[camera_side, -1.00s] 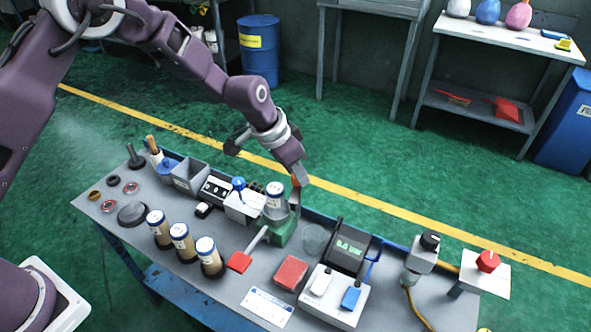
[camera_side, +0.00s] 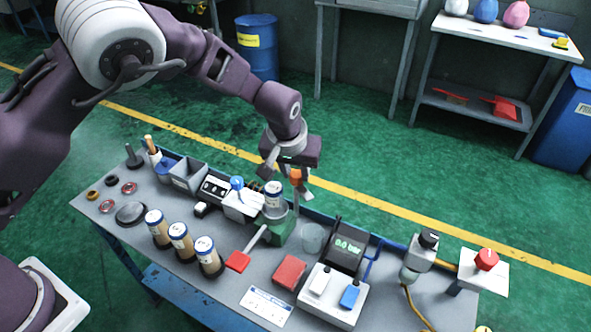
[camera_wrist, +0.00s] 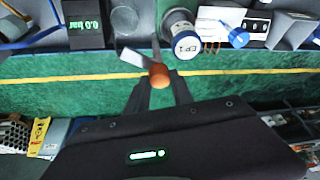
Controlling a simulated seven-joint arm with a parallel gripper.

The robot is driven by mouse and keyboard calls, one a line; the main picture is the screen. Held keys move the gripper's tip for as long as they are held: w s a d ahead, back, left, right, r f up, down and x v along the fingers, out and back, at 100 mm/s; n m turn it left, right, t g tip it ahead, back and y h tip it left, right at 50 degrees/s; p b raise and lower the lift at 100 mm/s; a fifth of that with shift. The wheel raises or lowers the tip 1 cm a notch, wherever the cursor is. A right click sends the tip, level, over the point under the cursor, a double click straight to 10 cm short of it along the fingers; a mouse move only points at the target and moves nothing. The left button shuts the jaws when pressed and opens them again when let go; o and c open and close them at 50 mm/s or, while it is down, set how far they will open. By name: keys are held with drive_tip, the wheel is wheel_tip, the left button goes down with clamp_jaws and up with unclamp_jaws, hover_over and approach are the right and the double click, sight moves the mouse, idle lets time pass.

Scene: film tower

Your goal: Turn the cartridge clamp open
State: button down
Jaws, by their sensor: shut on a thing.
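A cartridge (camera_side: 272,195) with a white and blue cap stands upright in a holder on a green base (camera_side: 285,230). Its cap, marked "CP1", shows in the wrist view (camera_wrist: 186,45). The clamp's orange knob (camera_wrist: 159,76) is beside the cartridge, near a flat grey metal arm (camera_wrist: 137,59). It also shows in the side view (camera_side: 296,175). My gripper (camera_wrist: 157,85) is shut on the orange knob, at the back edge of the bench. The fingers partly hide the clamp's post in the side view.
A black gauge reading 0.0 bar (camera_side: 347,246) and a clear cup (camera_side: 312,238) stand to the right. A red-ended lever (camera_side: 238,261) sticks out in front. Several cartridges (camera_side: 180,240) stand at front left. Blue railing runs along the back edge.

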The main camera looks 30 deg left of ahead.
idle(0.6)
drive_tip(key=c, duration=1.1)
unclamp_jaws()
drive_tip(key=v, duration=0.7)
